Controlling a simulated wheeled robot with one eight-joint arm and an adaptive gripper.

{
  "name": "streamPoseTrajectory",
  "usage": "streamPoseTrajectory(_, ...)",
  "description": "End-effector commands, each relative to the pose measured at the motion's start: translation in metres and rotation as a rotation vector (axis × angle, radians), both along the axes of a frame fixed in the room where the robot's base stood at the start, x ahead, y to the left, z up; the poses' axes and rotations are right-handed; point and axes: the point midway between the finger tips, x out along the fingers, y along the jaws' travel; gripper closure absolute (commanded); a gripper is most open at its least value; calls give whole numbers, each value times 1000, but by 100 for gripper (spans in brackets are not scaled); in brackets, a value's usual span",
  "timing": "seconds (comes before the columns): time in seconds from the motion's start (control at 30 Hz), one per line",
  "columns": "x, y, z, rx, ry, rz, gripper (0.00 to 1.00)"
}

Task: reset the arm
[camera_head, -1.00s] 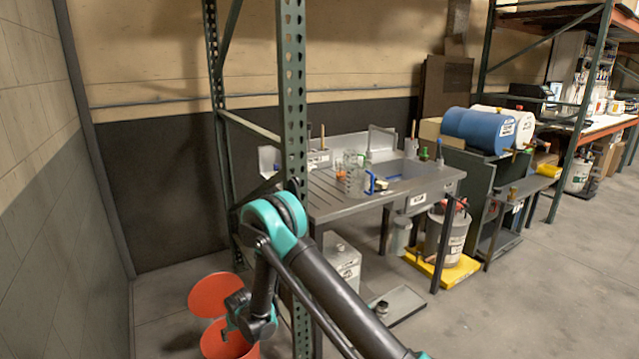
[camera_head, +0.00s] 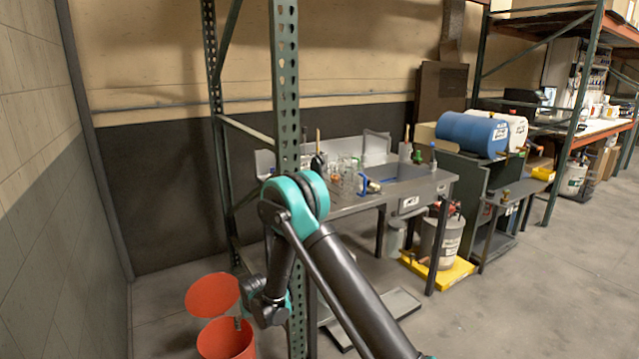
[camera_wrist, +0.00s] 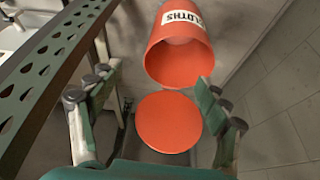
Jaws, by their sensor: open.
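My gripper (camera_wrist: 155,98) is open in the wrist view, with its two green-padded fingers apart and nothing between them. In the head view my arm reaches out beside the green rack post, with the wrist low near the orange bin. The bin (camera_wrist: 180,60), marked "CLOTHS", and a round orange lid (camera_wrist: 167,122) show beyond the fingers. The bin (camera_head: 227,342) and lid (camera_head: 212,293) also show at the lower left of the head view. The gripper's fingers are hard to make out there.
The green perforated rack post (camera_head: 286,90) stands close to my arm and also runs along the left of the wrist view (camera_wrist: 50,75). Behind it is a metal sink bench (camera_head: 350,205) with glassware. A grey wall (camera_head: 35,180) is at left. Open floor lies at right.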

Motion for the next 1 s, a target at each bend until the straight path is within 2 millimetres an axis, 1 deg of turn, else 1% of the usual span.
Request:
streamPoseTrajectory(0.03,3,-10,11,0,1,-11,23)
streamPoseTrajectory(0.17,8,-41,42,-1,2,-40,23)
streamPoseTrajectory(0.27,10,-73,73,-2,3,-70,23)
streamPoseTrajectory(0.3,10,-87,86,-2,3,-83,23)
streamPoseTrajectory(0.47,2,-142,131,-4,6,-133,23)
streamPoseTrajectory(0.6,-13,-190,166,-3,8,-177,23)
streamPoseTrajectory(0.77,-37,-242,198,-3,11,-227,23)
streamPoseTrajectory(0.8,-45,-255,205,-4,11,-239,23)
streamPoseTrajectory(0.87,-57,-274,215,-4,11,-258,23)
streamPoseTrajectory(1.0,-89,-314,233,-4,14,-302,23)
